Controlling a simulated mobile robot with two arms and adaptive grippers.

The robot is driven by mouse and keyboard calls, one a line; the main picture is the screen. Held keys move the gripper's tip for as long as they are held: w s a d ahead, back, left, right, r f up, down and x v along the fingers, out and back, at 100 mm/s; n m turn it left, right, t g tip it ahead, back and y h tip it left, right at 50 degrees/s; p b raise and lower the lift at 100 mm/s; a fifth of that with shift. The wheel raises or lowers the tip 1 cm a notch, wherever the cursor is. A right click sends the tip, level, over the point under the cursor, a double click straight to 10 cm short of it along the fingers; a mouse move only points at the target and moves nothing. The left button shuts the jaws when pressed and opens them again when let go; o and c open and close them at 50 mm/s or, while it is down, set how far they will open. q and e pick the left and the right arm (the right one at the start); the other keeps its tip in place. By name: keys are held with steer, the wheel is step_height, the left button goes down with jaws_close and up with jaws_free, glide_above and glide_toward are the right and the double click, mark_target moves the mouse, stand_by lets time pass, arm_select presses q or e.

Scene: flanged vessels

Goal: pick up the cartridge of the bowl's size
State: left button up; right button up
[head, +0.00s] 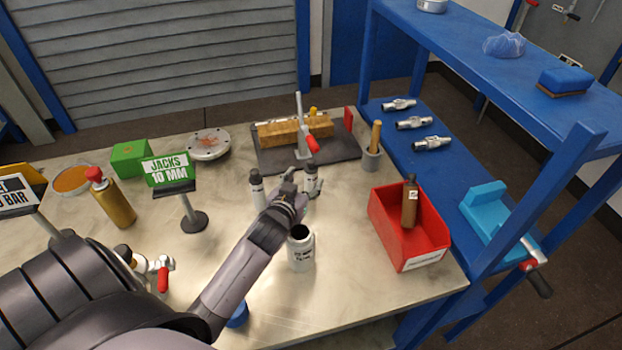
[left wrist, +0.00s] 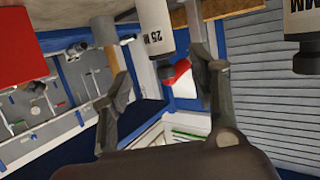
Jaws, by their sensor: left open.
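Two small white cylinders with dark ends, which look like the cartridges, stand on the bench. The left one (head: 257,188) and the right one (head: 311,178) flank my left gripper (head: 290,184). In the left wrist view, the gripper (left wrist: 162,85) is open and empty. A cylinder marked "25 M" (left wrist: 154,28) shows between and beyond its fingers. Another, with "MM" legible (left wrist: 303,28), is at the right edge, outside the fingers. A white open-topped vessel (head: 301,254), possibly the bowl, stands nearer; its label is too small to read. My right gripper is not in view.
A red bin (head: 408,238) with a brown bottle (head: 410,203) stands right. A dark board (head: 338,160) with a wooden block and red-handled clamp lies behind. A "JACKS 10 MM" sign (head: 167,171) and brass bottle (head: 113,204) stand left. Bare bench lies right of the white vessel.

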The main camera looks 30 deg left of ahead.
mark_target(309, 171)
arm_select(q)
steer(key=shift+x, duration=0.75)
steer(key=shift+w+a+f, duration=0.1)
steer(key=shift+w+a, duration=0.05)
steer(key=shift+w, duration=0.25)
steer(key=shift+w+a+f, duration=0.1)
steer(key=shift+w, duration=0.15)
steer(key=p+x, duration=0.1)
steer(key=x, duration=0.2)
steer(key=shift+w+a+f, duration=0.15)
steer(key=shift+w, duration=0.05)
steer(key=shift+w+a+f, duration=0.1)
steer(key=shift+w+f, duration=0.15)
steer(key=shift+w, duration=0.25)
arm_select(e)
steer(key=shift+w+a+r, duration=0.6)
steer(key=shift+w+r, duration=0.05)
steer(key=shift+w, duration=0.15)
arm_select(q)
steer(key=shift+s, duration=0.1)
steer(key=shift+c, duration=1)
steer(key=c, duration=1.1)
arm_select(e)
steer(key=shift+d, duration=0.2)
